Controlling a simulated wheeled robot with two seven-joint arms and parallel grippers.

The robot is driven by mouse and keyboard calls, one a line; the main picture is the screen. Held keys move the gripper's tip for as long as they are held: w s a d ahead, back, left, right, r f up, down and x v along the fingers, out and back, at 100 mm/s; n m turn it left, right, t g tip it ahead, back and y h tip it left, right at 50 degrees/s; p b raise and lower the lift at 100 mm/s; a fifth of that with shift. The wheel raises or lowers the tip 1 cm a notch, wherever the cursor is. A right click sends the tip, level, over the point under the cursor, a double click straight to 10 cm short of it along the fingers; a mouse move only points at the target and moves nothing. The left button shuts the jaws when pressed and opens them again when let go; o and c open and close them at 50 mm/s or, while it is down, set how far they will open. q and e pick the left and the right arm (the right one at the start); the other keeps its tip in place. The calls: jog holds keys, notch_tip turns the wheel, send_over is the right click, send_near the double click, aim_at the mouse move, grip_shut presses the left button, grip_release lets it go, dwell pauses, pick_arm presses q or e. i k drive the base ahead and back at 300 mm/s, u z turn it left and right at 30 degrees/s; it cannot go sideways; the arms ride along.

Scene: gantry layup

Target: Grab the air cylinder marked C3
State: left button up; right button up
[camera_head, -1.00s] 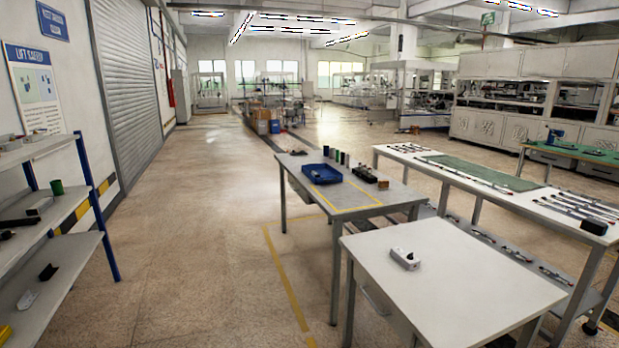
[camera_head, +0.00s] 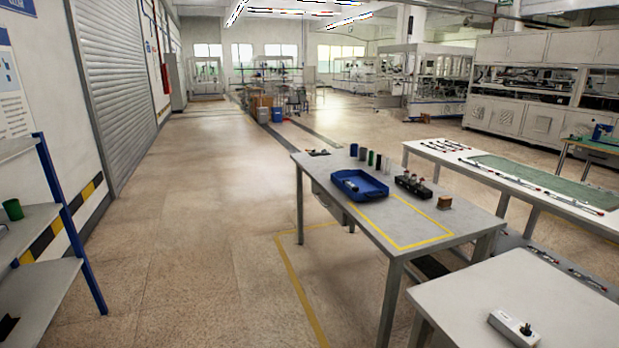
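No marking C3 can be read in this view, so I cannot tell which thing is the air cylinder. Several small upright cylinders (camera_head: 371,158), dark and green, stand in a row at the back of the grey table (camera_head: 455,222). A black holder (camera_head: 413,186) with several small silver and red-topped parts stands to their right. A blue tray (camera_head: 376,190) sits in front of the row with a small pale item inside. Several slim rod-like parts (camera_head: 445,145) lie on the white table at the right. Neither of my grippers is in view.
A brown block (camera_head: 444,202) stands near the holder. A nearer white table (camera_head: 470,300) at lower right carries a white box (camera_head: 513,325). A blue-posted shelf (camera_head: 42,265) stands at left. The floor (camera_head: 190,230) between shelf and tables is clear.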

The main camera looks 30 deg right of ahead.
aim_at(347, 183)
jog(key=z, duration=0.15)
jog(key=i, duration=1.55)
jog(key=z, duration=1.6)
jog(key=i, duration=1.1)
jog(key=z, duration=1.05)
